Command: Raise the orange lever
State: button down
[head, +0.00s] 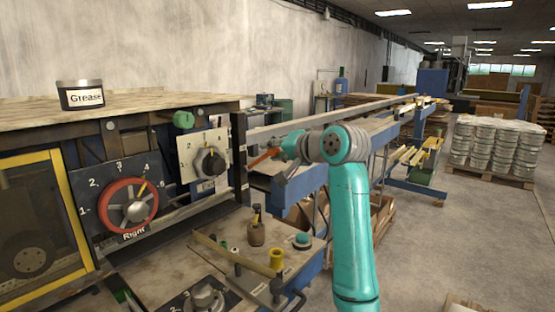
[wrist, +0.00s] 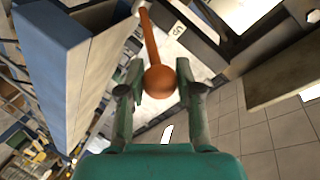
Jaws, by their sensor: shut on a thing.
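The orange lever (head: 264,158) sticks out to the right of the machine's end in the head view, slanting slightly upward toward my gripper (head: 283,150). In the wrist view the lever is a thin orange rod (wrist: 150,35) ending in a round knob. My gripper (wrist: 160,80) has one finger on each side of the knob and is shut on it. The lever's far end, where it joins the machine, shows only small in the head view.
A panel with a red-rimmed dial (head: 128,204) and a panel with a black knob (head: 210,162) are left of the lever. A grease tin (head: 81,95) stands on the machine top. A blue-framed conveyor (head: 340,140) runs behind my arm.

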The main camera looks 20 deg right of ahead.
jog(key=shift+w+a+r, duration=0.15)
jog(key=shift+a+r, duration=0.1)
jog(key=shift+r, duration=0.15)
jog(key=c, duration=0.8)
grip_release()
jog(key=shift+a, duration=0.1)
jog(key=shift+o, duration=0.2)
jog(key=v, duration=1.2)
